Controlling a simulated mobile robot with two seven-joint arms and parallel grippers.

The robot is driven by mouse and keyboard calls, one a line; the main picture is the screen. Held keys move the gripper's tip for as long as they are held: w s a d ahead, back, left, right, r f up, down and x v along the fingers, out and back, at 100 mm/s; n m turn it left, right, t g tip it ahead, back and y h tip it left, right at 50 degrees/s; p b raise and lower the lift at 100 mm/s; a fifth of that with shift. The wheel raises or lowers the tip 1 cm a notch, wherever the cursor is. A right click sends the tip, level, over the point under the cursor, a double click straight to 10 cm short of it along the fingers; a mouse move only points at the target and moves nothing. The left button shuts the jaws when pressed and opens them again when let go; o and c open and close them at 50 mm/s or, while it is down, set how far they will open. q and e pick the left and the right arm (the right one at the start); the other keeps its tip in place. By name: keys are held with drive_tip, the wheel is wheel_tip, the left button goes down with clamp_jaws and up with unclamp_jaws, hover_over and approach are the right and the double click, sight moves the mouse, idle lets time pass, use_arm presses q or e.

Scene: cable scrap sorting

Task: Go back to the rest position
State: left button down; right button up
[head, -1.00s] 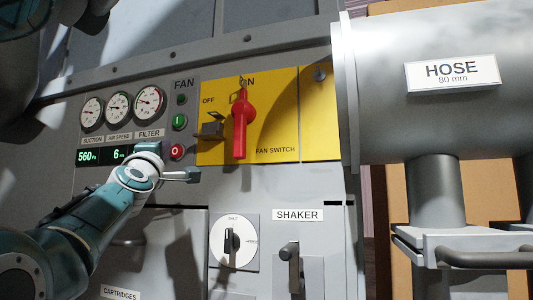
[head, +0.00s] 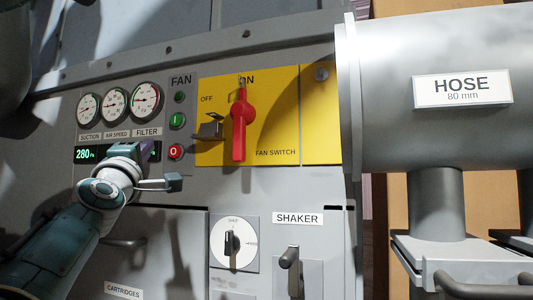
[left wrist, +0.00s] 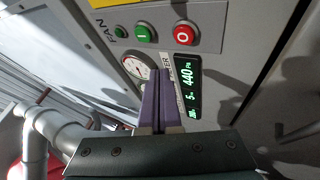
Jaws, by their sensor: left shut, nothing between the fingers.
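My left gripper (head: 150,148) is in front of the grey control panel, just below the gauges and over the right part of the green digital display (head: 88,154). In the left wrist view its purple fingers (left wrist: 160,76) are shut together with nothing between them, pointing at the panel by the display (left wrist: 188,88). The red fan switch handle (head: 239,125) stands upright on the yellow plate (head: 275,110), its top at the ON label. My left gripper is left of this handle and apart from it. My right gripper is in neither view.
Three round gauges (head: 115,105) sit above the display. The green button (head: 178,120) and red button (head: 175,152) are close to my left gripper. A black knob (head: 232,243) and the shaker handle (head: 290,258) stick out below. A large grey hose pipe (head: 390,105) fills the right.

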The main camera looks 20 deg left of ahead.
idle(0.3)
use_arm(q)
drive_tip(key=s+d+f+m+g+h+p, duration=0.25)
drive_tip(key=d+f+m+h+p, duration=0.25)
drive_tip(key=d+m+h+p, duration=0.3)
drive_tip(key=s+d+f+m+g+h+p, duration=0.25)
drive_tip(key=d+f+m+h+p, duration=0.25)
drive_tip(key=d+m, duration=0.55)
drive_tip(key=s+d+f+m+g+p, duration=0.1)
drive_tip(key=s+d+m+g+p, duration=0.25)
drive_tip(key=s, duration=0.55)
drive_tip(key=s+d+f+m+g+p, duration=0.15)
drive_tip(key=s+g+p, duration=0.25)
drive_tip(key=s, duration=0.6)
drive_tip(key=s+d+f+m+g+p, duration=0.1)
drive_tip(key=s+d+m+g+p, duration=0.25)
drive_tip(key=s, duration=0.55)
wheel_tip(320, 180, up, 37)
drive_tip(key=p, duration=3.7)
drive_tip(key=shift+a+p, duration=0.25)
drive_tip(key=shift+p, duration=0.05)
